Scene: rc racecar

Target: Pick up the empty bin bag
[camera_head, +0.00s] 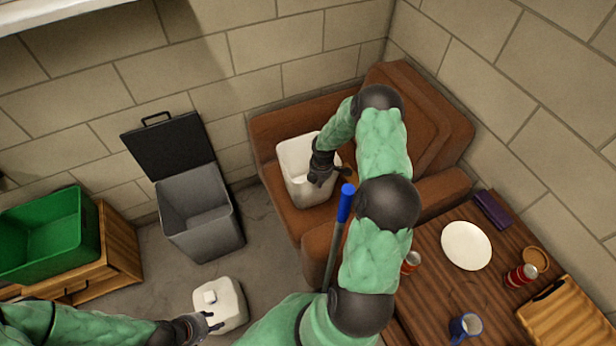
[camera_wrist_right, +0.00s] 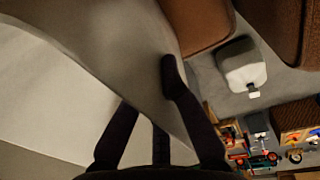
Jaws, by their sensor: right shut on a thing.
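The empty bin bag (camera_head: 296,158) looks like a white, open-topped, box-shaped liner. It rests on the seat of a brown armchair. My right gripper (camera_head: 324,177) is at its right side, shut on its wall. In the right wrist view, the pale wall of the bag (camera_wrist_right: 110,50) fills the left, and my right gripper (camera_wrist_right: 152,88) has one finger in front of the wall; the other finger's tip is hidden behind it. My left gripper (camera_head: 212,322) is low in the head view, open, beside a white jug (camera_head: 232,302).
A grey bin (camera_head: 204,215) with its black lid raised stands left of the armchair (camera_head: 430,120). A green crate (camera_head: 45,240) sits on a wooden cabinet (camera_head: 122,245). A blue-tipped pole (camera_head: 346,200) stands near my right arm. A wooden table (camera_head: 440,300) holds a plate, cans and a mug.

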